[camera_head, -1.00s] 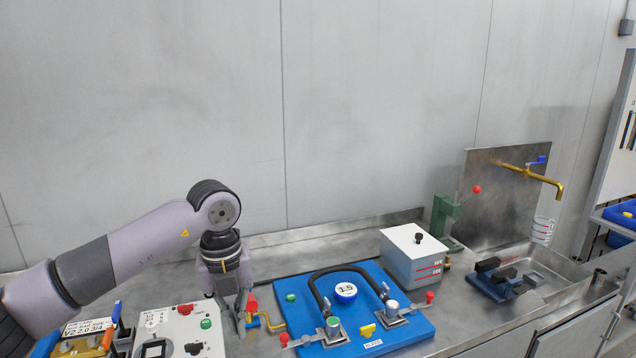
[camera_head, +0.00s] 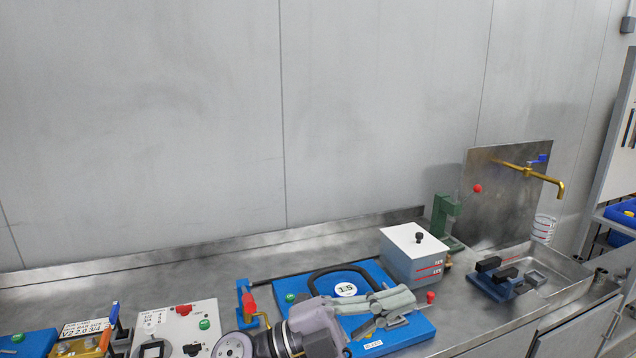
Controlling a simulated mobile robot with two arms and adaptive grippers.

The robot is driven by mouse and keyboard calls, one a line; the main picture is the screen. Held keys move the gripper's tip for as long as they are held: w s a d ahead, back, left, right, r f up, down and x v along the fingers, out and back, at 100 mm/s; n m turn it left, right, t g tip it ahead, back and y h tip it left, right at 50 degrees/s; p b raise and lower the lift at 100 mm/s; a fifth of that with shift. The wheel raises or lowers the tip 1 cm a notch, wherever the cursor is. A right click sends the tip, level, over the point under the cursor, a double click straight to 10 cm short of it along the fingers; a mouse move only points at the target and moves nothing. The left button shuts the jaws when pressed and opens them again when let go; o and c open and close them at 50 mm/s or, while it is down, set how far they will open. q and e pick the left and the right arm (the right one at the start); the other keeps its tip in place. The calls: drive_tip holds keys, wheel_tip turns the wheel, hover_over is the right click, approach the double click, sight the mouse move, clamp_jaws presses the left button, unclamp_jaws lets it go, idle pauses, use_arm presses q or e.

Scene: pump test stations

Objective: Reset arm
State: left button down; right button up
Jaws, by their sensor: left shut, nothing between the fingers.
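My left gripper (camera_head: 398,304) is low over the blue board (camera_head: 412,334) in the head view. Its grey fingers point right and are shut, with nothing seen between them. They cover part of the board and its fittings, and I cannot tell whether they touch it. My left wrist comes in from the bottom edge. The board carries a black curved hose, a round gauge marked 1.5 (camera_head: 346,289) and a red-tipped lever (camera_head: 430,297) at its right. My right gripper is not in view.
A white control panel (camera_head: 178,320) with red and green buttons stands left of the board. A grey-white box (camera_head: 413,254) with a black knob, a green press (camera_head: 445,215) and a sink (camera_head: 560,275) with a brass tap (camera_head: 545,178) are to the right. The steel bench behind is bare.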

use_arm(q)
drive_tip(key=w+a+f+n+t+y, duration=0.2)
drive_tip(key=w+a+n+t+y, duration=0.2)
drive_tip(key=a+n+t+y, duration=0.45)
drive_tip(key=w+a+f+n+t+y, duration=0.25)
drive_tip(key=a+n+t, duration=0.25)
drive_tip(key=n+t, duration=0.45)
drive_tip(key=s+a+f+n+g+y, duration=0.1)
drive_tip(key=a+f+n+g+y, duration=0.3)
drive_tip(key=f, duration=0.4)
drive_tip(key=s+a+f+n+g+y, duration=0.1)
drive_tip(key=a+f+n+g+y, duration=0.1)
drive_tip(key=a+f+n+y, duration=0.4)
drive_tip(key=s+a+f+g, duration=0.4)
drive_tip(key=s+f+g, duration=0.2)
drive_tip(key=s+f, duration=0.45)
drive_tip(key=s+a+f+g, duration=0.3)
drive_tip(key=s+f+g, duration=0.4)
drive_tip(key=s, duration=0.7)
wheel_tip(320, 180, down, 29)
drive_tip(key=s, duration=0.2)
drive_tip(key=s+a+f+g, duration=0.1)
drive_tip(key=s+a+f, duration=0.2)
drive_tip(key=s+f, duration=1.1)
drive_tip(key=shift+s+a+f+y, duration=0.15)
drive_tip(key=shift+s+f+y, duration=0.25)
drive_tip(key=shift+s, duration=0.8)
